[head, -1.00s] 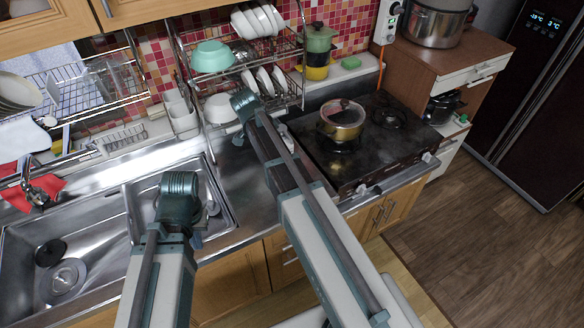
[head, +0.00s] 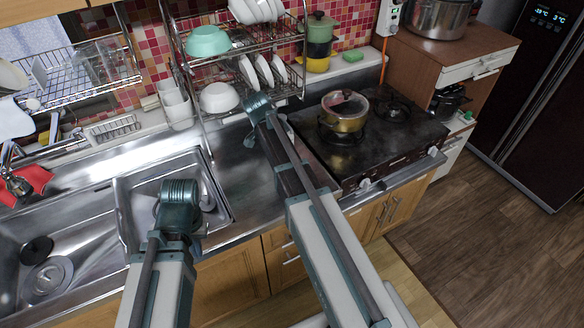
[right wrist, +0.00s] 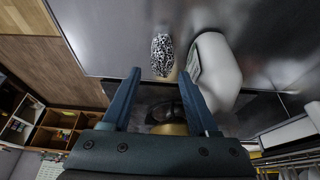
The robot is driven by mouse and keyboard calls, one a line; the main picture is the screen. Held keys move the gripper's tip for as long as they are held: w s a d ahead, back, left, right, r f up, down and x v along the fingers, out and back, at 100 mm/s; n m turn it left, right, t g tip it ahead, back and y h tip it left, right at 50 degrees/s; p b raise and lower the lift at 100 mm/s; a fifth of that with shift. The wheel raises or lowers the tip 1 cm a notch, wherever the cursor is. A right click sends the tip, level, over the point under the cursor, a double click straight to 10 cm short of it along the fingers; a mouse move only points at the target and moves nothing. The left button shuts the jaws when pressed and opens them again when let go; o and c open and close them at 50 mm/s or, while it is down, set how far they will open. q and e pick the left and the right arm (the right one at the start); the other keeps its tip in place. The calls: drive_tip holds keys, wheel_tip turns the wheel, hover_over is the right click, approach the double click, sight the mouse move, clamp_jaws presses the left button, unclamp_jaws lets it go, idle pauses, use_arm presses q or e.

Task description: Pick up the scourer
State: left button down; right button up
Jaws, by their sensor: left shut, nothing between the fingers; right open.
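A black-and-white speckled pad (right wrist: 161,55), which looks like the scourer, lies on the grey metal counter in the right wrist view. My right gripper (right wrist: 160,74) is open, and the pad shows beyond and between its fingertips, not touched. In the head view I cannot make out this pad; my right arm covers part of the counter. My left gripper (head: 178,205) is over the small sink basin, shut and empty; its fingertips are mostly hidden by the wrist.
A white rounded object (right wrist: 214,72) stands close beside the pad. A lidded pot (head: 344,112) sits on the stove (head: 385,140). The dish rack (head: 240,70) with bowls and plates is behind my right wrist. A green block (head: 353,56) lies on the back ledge.

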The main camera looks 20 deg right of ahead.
drive_tip(key=b+x, duration=0.5)
drive_tip(key=shift+w+a+f, duration=0.15)
drive_tip(key=shift+f, duration=0.15)
drive_tip(key=shift+r, duration=0.1)
drive_tip(key=shift+c, duration=0.3)
clamp_jaws()
